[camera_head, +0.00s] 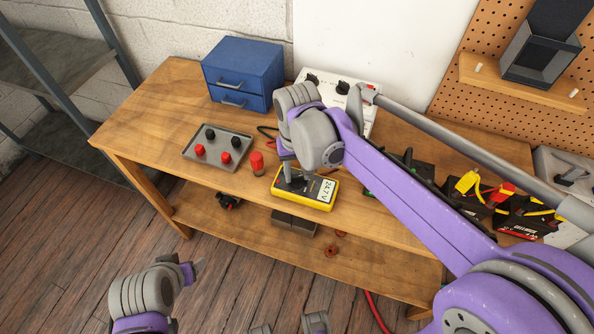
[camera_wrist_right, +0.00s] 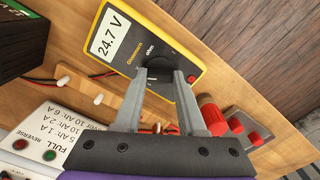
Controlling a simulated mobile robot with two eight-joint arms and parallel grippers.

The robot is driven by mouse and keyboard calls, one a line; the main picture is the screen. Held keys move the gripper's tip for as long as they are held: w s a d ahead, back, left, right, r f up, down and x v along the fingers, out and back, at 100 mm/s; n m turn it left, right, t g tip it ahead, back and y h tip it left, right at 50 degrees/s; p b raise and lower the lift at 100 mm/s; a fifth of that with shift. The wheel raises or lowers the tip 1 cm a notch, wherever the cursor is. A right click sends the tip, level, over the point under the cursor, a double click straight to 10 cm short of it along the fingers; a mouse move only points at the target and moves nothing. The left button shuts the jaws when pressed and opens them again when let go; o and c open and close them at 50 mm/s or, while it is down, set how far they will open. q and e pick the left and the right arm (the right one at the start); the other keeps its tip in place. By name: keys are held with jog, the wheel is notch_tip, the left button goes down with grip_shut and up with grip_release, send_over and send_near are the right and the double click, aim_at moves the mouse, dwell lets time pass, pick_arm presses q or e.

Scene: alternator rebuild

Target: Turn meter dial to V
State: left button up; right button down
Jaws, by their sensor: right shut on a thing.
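The yellow meter (camera_head: 318,204) lies on the workbench near its front edge. Its display reads 24.7 V in the right wrist view (camera_wrist_right: 108,34). My right gripper (camera_head: 290,179) reaches down onto the meter's dark face. In the right wrist view its two fingertips (camera_wrist_right: 166,76) sit on either side of the dial and are shut on it. The dial is mostly hidden between the fingers, so I cannot read its setting. My left gripper (camera_head: 197,268) hangs in front of the bench at the lower left, away from the meter; its jaws are too small to judge.
A red cylinder (camera_head: 257,163) stands close left of the meter. A grey tray (camera_head: 208,166) with red and black knobs lies farther left. A blue drawer box (camera_head: 243,68) and a white panel unit (camera_head: 362,95) stand at the back. Tools and connectors crowd the right side.

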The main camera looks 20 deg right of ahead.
aim_at(297, 176)
jog(key=shift+c, duration=2.4)
grip_release()
notch_tip(297, 176, up, 11)
jog(key=shift+p, duration=0.4)
jog(key=shift+f, duration=0.1)
jog(key=s+d+f+t, duration=0.1)
jog(key=s+f, duration=0.1)
jog(key=s+d+f, duration=0.1)
jog(key=s+f, duration=0.1)
jog(key=s+d+f+t, duration=0.1)
jog(key=s+d, duration=0.1)
jog(key=s, duration=0.1)
jog(key=shift+f+t, duration=0.3)
jog(key=shift+f, duration=0.1)
jog(key=s+d+f+t, duration=0.1)
jog(key=s+f, duration=0.1)
jog(key=s+f+t, duration=0.1)
jog(key=s+f, duration=0.1)
jog(key=f, duration=0.1)
jog(key=s+d+f, duration=0.1)
jog(key=s+f, duration=0.1)
jog(key=s, duration=0.1)
jog(key=shift+d+f+n+t+p, duration=0.3)
jog(key=shift+d+f+n+t, duration=0.05)
jog(key=shift+f+n+t, duration=0.05)
